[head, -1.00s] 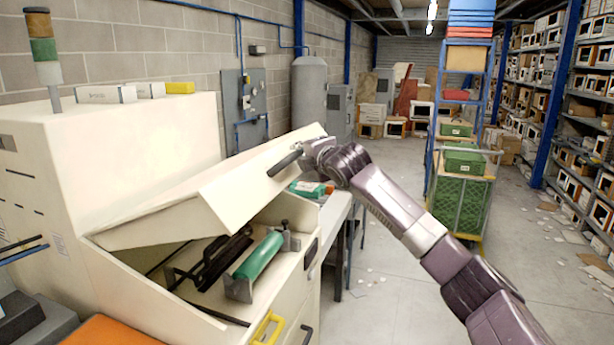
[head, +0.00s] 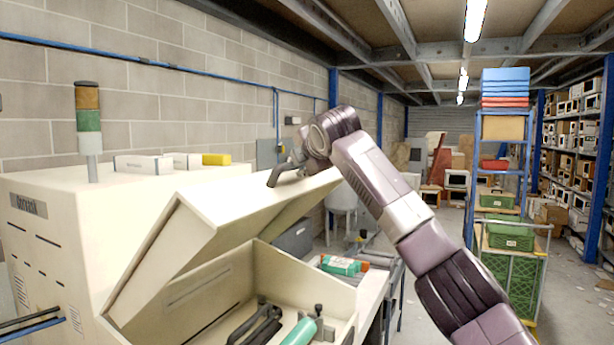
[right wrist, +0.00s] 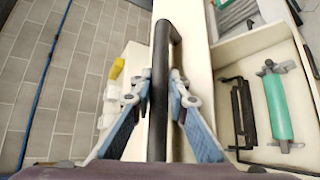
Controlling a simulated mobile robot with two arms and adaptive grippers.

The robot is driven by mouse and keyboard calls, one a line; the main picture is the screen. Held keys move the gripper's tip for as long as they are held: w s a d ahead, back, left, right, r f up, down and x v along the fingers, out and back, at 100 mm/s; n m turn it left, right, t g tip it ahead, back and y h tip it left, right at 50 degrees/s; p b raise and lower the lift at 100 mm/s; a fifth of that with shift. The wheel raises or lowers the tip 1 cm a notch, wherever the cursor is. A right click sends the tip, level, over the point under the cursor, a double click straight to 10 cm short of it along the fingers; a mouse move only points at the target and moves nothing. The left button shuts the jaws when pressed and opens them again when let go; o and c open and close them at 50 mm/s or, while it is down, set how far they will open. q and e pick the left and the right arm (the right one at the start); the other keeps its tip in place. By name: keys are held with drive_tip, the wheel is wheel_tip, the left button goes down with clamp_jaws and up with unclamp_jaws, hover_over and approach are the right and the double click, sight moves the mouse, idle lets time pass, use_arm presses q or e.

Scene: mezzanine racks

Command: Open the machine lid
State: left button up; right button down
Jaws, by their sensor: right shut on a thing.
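The cream machine (head: 45,235) stands at the left with its lid (head: 215,225) tilted up. The open bay under the lid shows a green roller (head: 300,331) and a black bracket (head: 262,322); the right wrist view shows the green roller (right wrist: 277,108) too. My right gripper (head: 285,170) is at the lid's upper edge. In the right wrist view the black bar handle (right wrist: 160,80) runs between the blue fingers of my right gripper (right wrist: 160,105), which are shut on it. My left gripper is not in view.
Boxes (head: 145,163) and a signal light (head: 88,120) stand on top of the machine. A cart with green crates (head: 510,275) stands at the right, near the racks.

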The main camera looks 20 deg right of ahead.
drive_tip(key=shift+w+a, duration=0.15)
drive_tip(key=c, duration=1.8)
unclamp_jaws()
drive_tip(key=shift+c, duration=0.2)
drive_tip(key=v, duration=1.2)
drive_tip(key=shift+r, duration=0.1)
